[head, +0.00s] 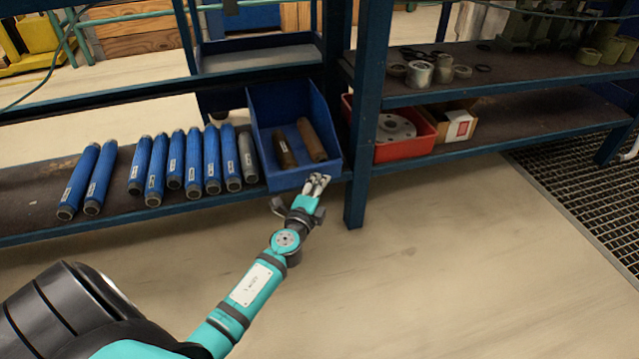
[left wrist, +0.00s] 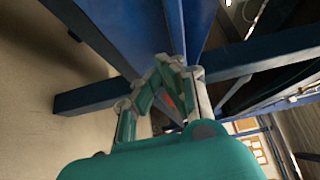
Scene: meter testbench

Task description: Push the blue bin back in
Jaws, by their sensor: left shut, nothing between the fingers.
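The blue bin (head: 304,178) sits on the lower shelf in the head view, its front close to the shelf's front edge and right beside a blue upright post. It holds two brown cylinders (head: 311,139). My left gripper (head: 318,181) is shut and empty, at the bin's front lower right corner. Whether it touches the bin cannot be told from the head view. In the left wrist view the shut fingers (left wrist: 172,62) are close to a blue surface. My right gripper is in neither view.
Several blue cylinders (head: 157,170) and one grey cylinder (head: 247,157) lie on the shelf left of the bin. The blue post (head: 366,110) stands just right of it. A red bin (head: 404,150) is beyond the post. The floor in front is clear.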

